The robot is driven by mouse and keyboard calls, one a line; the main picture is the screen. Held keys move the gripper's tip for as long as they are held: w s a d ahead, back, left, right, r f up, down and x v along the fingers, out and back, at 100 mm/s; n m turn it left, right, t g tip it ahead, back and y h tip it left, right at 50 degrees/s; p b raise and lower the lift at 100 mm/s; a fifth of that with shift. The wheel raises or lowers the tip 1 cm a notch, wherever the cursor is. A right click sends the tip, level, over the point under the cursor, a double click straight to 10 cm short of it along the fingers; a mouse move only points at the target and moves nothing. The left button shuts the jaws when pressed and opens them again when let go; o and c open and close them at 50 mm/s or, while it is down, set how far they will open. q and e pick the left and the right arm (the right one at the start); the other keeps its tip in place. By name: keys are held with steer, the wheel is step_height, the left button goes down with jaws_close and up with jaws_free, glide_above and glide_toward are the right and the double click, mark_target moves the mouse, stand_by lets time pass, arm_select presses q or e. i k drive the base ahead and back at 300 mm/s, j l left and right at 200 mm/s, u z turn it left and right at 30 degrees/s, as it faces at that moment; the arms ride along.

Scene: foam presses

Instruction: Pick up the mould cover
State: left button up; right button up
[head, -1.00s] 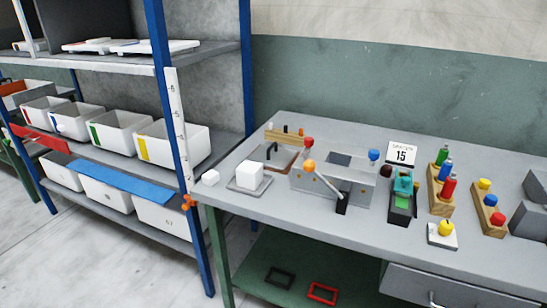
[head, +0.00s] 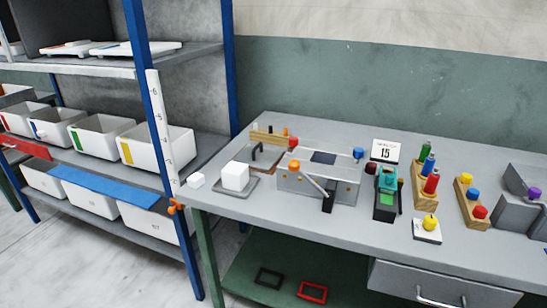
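I cannot tell for certain which thing is the mould cover. A brown flat piece with a black handle (head: 265,158) lies on the bench behind a white foam block, partly hidden by a grey metal press box (head: 318,184). The box has a dark square (head: 323,157) on top and a lever with an orange knob (head: 293,165). At the right edge are grey angular blocks (head: 518,212) with a purple knob (head: 534,194), cut off by the frame. Neither of my grippers is in view.
The bench (head: 310,221) also holds a white block on a grey plate (head: 251,190), a calendar (head: 387,150), a teal-and-black device (head: 386,196), a bottle rack (head: 419,189) and a knob rack (head: 464,202). A shelf rack (head: 141,80) with bins stands left.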

mark_target(258, 156)
steer(key=i+j+z, duration=0.2)
steer(key=z, duration=0.15)
steer(key=i+j+z, duration=0.1)
steer(key=j+z, duration=0.2)
steer(key=i+j+z, duration=0.1)
steer(key=j+z, duration=0.25)
